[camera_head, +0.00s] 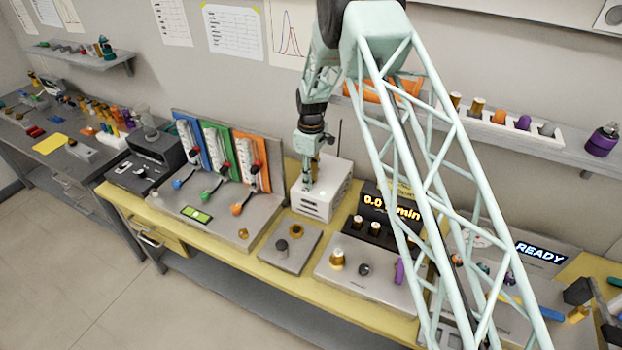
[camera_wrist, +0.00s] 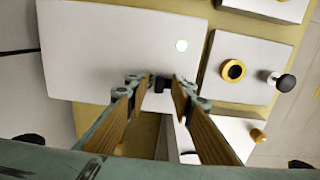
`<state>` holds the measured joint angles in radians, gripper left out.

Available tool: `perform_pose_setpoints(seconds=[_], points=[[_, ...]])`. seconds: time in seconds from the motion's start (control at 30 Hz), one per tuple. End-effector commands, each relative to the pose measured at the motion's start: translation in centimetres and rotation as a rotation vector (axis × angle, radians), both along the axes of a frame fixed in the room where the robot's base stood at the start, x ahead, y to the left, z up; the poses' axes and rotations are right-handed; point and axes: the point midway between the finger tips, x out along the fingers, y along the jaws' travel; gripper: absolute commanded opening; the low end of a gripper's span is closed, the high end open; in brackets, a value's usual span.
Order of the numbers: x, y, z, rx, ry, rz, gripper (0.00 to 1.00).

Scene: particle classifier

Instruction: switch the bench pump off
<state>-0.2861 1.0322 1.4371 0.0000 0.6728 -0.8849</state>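The white box that looks like the bench pump (camera_head: 338,190) stands on the yellow bench, right of the lever panel. My gripper (camera_head: 307,187) points down at the box's front left. In the wrist view my gripper (camera_wrist: 156,82) has its fingers apart, with no object held. I cannot tell whether the fingers touch the black part, or which way it is set.
A panel (camera_head: 273,258) with a yellow-ringed button and a black knob lies in front of the box. The lever panel (camera_head: 217,205) stands left, and a device with a lit display (camera_head: 390,212) stands right. A shelf (camera_head: 560,147) with bottles runs behind.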

Motion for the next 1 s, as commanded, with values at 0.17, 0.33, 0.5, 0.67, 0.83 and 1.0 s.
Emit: perform_pose_setpoints(seconds=[0.17, 0.33, 0.5, 0.67, 0.83, 1.0], points=[[0.0, 0.0, 0.0, 0.000, 0.000, 0.000, 0.22], [0.0, 0.0, 0.0, 0.000, 0.000, 0.000, 0.09], [0.0, 0.0, 0.0, 0.000, 0.000, 0.000, 0.00], [-0.1, 0.1, 0.0, 0.000, -0.001, 0.000, 0.00], [-0.8, 0.5, 0.0, 0.001, -0.001, 0.001, 0.00], [-1.9, 0.9, -0.1, 0.001, -0.001, 0.000, 0.00]])
